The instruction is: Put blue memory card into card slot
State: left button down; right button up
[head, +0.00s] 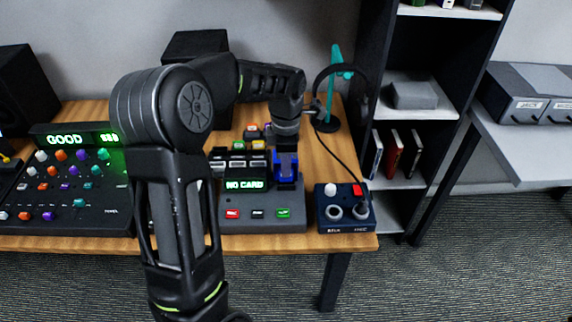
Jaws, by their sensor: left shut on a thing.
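The blue memory card (287,166) is upright in my left gripper (286,150), which points down and is shut on it. The card is at the right rear of the dark card device (264,218). The device's green display (244,185) reads "NO CARD". The card's lower edge is by a dark raised part of the device. I cannot tell whether it touches or enters the slot there, as the slot opening is hidden. My right gripper is not in view.
Several small coloured pieces (251,133) stand behind the device. A blue box with knobs (344,208) sits close on its right, a mixer (68,197) on its left. A headphone stand (334,90) is behind to the right. My arm hides part of the table.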

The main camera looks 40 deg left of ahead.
pick_arm(q)
jog(key=shift+f, duration=0.25)
jog(key=shift+f+b, duration=0.3)
jog(key=shift+b, duration=0.05)
jog(key=shift+f+b, duration=0.3)
jog(key=shift+f, duration=0.25)
dwell(0.3)
dwell(0.4)
jog(key=c, duration=1.5)
grip_release()
jog(key=o, duration=0.4)
jog(key=shift+r, duration=0.1)
jog(key=shift+w+a, duration=0.1)
jog(key=shift+c, duration=0.2)
